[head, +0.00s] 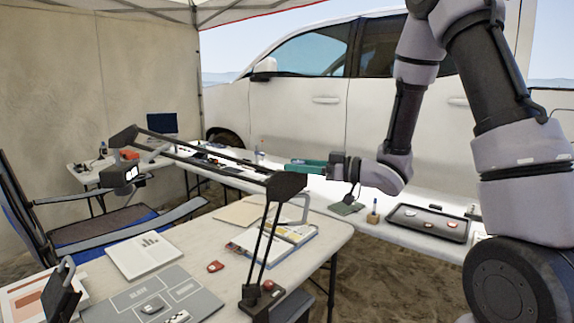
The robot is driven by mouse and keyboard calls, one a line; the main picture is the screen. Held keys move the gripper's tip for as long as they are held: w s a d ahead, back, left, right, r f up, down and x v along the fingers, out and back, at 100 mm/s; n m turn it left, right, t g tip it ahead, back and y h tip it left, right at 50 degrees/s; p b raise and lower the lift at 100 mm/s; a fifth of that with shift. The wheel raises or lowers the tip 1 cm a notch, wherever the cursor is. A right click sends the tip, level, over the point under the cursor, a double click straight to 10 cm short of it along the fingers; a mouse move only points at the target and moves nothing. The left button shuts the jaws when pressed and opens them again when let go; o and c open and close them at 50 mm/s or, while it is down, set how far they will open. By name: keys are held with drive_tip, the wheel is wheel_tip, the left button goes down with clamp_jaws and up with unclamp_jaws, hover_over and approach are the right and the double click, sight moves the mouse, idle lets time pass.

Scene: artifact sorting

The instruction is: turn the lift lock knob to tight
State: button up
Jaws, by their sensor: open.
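A black jointed stand arm (205,162) reaches over the near table, with a small boxy head (120,176) with lit spots at its left end. At its foot, by the table's front edge, is a small red knob (268,285), which looks most like the lift lock knob. Its marks and turned position are too small to read. My gripper (330,168) is open, pointing left above the back table, behind the stand's elbow (286,186) and well away from the red knob. A teal thing (305,168) shows at its tips; I cannot tell whether they touch.
The near table (100,272) carries a grey sorting mat (200,300), papers (147,255), a binder (272,246) and a red piece (215,266). A dark tray (428,223) with small pieces lies on the back table. A chair (100,220) stands left; a white car (300,110) stands behind.

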drive_tip(key=shift+x, duration=1.65)
drive_tip(key=shift+c, duration=0.3)
clamp_jaws()
